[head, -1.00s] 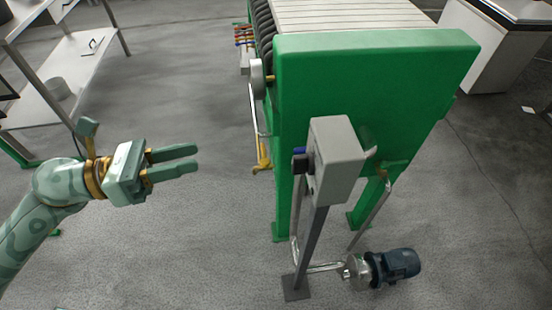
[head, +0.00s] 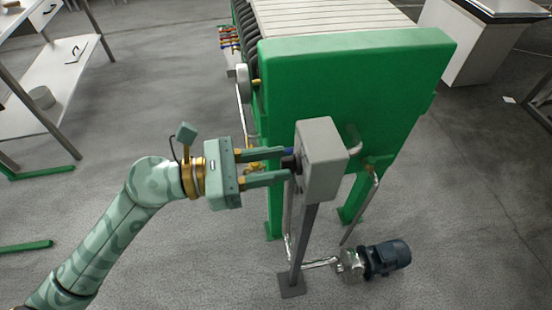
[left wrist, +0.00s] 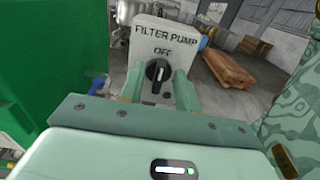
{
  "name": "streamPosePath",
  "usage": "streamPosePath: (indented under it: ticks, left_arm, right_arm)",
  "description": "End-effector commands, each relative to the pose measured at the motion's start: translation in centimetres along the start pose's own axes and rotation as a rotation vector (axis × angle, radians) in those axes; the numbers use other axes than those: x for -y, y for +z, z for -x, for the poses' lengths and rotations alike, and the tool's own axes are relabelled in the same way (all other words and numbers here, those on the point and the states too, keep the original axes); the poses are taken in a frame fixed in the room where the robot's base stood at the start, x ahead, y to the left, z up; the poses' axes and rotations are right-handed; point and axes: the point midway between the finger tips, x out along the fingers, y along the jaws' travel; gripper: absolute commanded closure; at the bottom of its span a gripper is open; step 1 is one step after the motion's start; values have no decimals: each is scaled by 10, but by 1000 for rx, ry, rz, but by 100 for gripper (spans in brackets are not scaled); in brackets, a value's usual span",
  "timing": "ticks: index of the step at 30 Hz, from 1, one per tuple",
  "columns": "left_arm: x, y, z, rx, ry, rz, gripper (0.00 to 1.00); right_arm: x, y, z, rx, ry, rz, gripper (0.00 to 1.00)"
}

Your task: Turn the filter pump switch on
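The filter pump switch is a black rotary knob (left wrist: 157,73) on the face of a grey box (left wrist: 165,35). In the left wrist view the box reads "FILTER PUMP" with "OFF" above the knob, and the knob's pale mark points roughly up. In the head view the box (head: 322,160) stands on a grey post, and the knob (head: 290,163) faces left. My left gripper (head: 284,165) is open, its fingertips on either side of the knob. Whether the fingers touch it, I cannot tell. My right gripper is out of view.
A large green filter press frame (head: 350,85) stands right behind the box. A pump with a dark blue motor (head: 388,257) sits on the floor by the post (head: 302,240). A metal shelf table (head: 60,95) is at the upper left. The floor between is clear.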

Motion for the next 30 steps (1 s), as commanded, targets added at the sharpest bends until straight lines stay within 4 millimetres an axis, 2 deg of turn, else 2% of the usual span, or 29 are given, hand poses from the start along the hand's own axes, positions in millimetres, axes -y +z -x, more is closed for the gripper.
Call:
streamPosePath:
  ticks: [3, 11, 12, 15, 16, 30]
  left_arm:
    - [0, 0, -8, 0, -1, -1, 67]
    - [0, 0, -10, 0, 0, 0, 67]
    - [0, 0, -10, 0, 0, 0, 70]
    - [0, 0, -10, 0, 0, 0, 98]
    - [0, 0, -10, 0, 0, 0, 100]
    - [-1, 2, -9, -1, 1, 70, 100]
  right_arm:
    - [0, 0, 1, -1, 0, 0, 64]
    - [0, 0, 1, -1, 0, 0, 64]
    - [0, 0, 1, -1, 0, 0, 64]
    - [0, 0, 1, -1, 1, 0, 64]
    - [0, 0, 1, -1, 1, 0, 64]
    - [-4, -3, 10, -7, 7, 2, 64]
